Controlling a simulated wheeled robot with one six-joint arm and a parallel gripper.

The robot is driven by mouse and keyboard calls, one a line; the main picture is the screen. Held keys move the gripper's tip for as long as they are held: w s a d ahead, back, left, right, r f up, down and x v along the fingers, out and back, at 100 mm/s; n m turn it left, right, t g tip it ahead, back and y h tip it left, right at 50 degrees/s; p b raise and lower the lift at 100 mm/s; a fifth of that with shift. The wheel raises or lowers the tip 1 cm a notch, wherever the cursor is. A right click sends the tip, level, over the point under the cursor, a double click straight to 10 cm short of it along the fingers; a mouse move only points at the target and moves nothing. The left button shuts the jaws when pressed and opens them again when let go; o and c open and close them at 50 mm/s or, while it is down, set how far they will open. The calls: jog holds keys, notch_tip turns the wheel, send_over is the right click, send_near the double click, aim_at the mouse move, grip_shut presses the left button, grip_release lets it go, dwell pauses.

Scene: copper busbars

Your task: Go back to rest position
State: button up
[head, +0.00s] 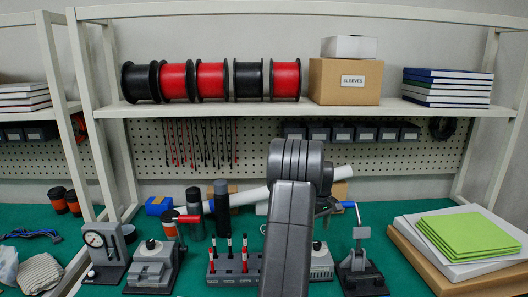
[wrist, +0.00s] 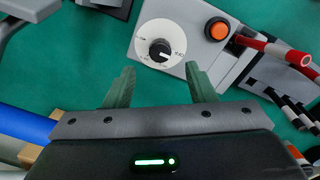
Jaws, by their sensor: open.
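My gripper (wrist: 160,88) shows in the wrist view with its two green fingers spread apart and nothing between them. It is over the green bench, near a grey device with a white dial (wrist: 160,48) and an orange button (wrist: 217,29). In the head view my arm rises in the middle and hides part of the bench; the gripper itself is hidden behind it there.
A gauge device (head: 105,250) and a grey device (head: 153,265) stand left, a blue-handled tool (head: 360,262) right. Green sheets (head: 470,236) lie far right.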

notch_tip(320, 180, up, 7)
notch_tip(320, 180, down, 14)
jog(key=shift+r+p, duration=0.25)
jog(key=shift+p, duration=0.05)
jog(key=m, duration=0.2)
jog(key=shift+r+m, duration=0.15)
jog(key=shift+m, duration=0.15)
jog(key=m, duration=0.3)
jog(key=shift+p, duration=0.35)
jog(key=m+p, duration=0.1)
jog(key=m, duration=0.4)
jog(key=shift+w+m, duration=0.1)
jog(key=shift+m, duration=0.2)
jog(key=m+p, duration=0.3)
jog(key=m, duration=0.2)
jog(key=shift+r+g, duration=0.1)
jog(key=shift+g, duration=0.2)
jog(key=m+p, duration=0.3)
jog(key=m, duration=0.1)
jog(key=shift+m+p, duration=0.5)
jog(key=shift+m, duration=0.3)
